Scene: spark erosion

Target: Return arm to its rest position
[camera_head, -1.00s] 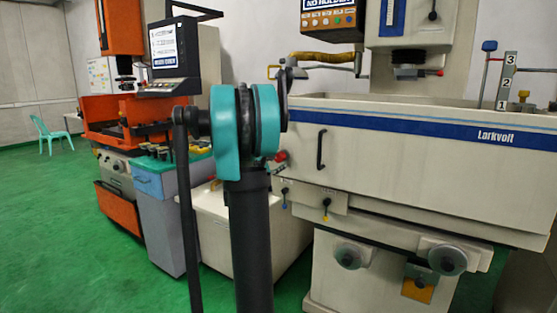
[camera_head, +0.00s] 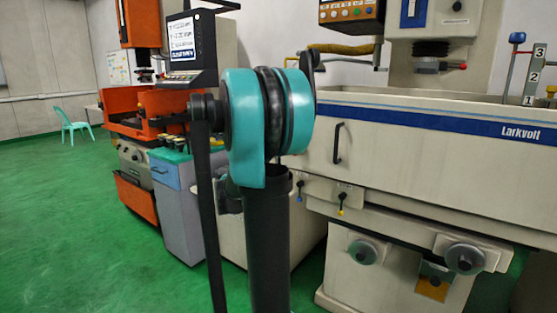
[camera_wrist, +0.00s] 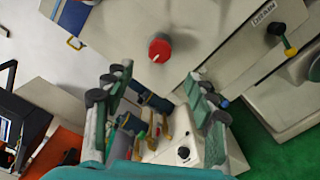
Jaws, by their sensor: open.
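My gripper (camera_wrist: 158,92) shows in the wrist view with its two fingers spread apart. It is open, and I see nothing clamped between the fingertips.
A large cream Larkvolt machine (camera_head: 430,150) fills the right, close behind my arm. An orange machine (camera_head: 140,110) with a screen (camera_head: 188,48) and a grey-blue cabinet (camera_head: 180,205) stand left. Green floor (camera_head: 70,220) is open at left, with a teal chair (camera_head: 75,128) far back.

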